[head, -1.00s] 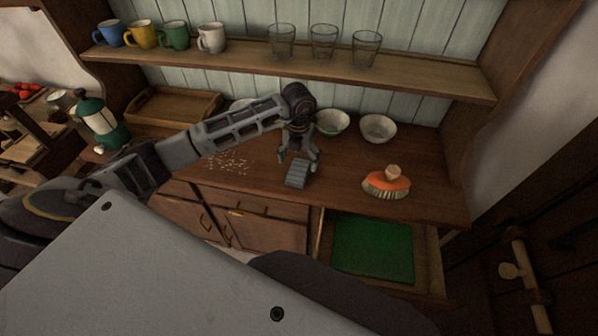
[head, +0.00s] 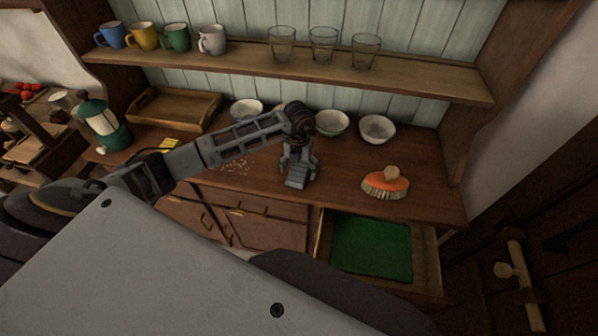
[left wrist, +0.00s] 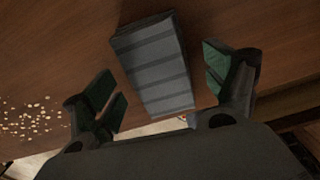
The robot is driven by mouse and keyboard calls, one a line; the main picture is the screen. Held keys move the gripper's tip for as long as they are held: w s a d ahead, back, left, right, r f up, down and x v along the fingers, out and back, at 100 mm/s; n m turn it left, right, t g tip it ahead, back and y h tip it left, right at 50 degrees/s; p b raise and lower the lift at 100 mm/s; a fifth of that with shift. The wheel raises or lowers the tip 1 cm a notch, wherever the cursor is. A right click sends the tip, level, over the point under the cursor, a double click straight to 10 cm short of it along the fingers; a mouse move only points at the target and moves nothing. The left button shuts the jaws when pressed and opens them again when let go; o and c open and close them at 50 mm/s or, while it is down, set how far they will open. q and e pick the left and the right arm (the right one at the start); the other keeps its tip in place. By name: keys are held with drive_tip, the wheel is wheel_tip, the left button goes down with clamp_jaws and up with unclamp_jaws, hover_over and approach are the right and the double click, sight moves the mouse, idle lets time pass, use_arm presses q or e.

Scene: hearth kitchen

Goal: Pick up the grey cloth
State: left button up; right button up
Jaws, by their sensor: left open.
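The grey cloth (head: 297,178) is a small folded, striped block lying on the wooden counter near its front edge. My left gripper (head: 298,172) is right over it, pointing down. In the left wrist view the cloth (left wrist: 154,66) lies between the two spread fingers of the gripper (left wrist: 163,92), with a gap visible on both sides. The gripper is open and holds nothing. My right gripper is not in view.
An orange brush (head: 385,183) stands to the right on the counter (head: 430,195). Bowls (head: 331,122) stand behind the gripper. Pale crumbs (left wrist: 28,120) lie to the left. An open drawer with a green lining (head: 371,247) is below. A shelf (head: 300,68) with mugs and glasses hangs above.

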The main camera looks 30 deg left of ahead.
sight(299, 170)
use_arm(q)
drive_tip(key=shift+f, duration=0.1)
drive_tip(key=shift+c, duration=0.4)
drive_tip(key=c, duration=1)
wheel_tip(299, 170, up, 9)
drive_tip(key=shift+f+b, duration=0.1)
drive_tip(key=shift+b, duration=0.75)
drive_tip(key=shift+r, duration=0.65)
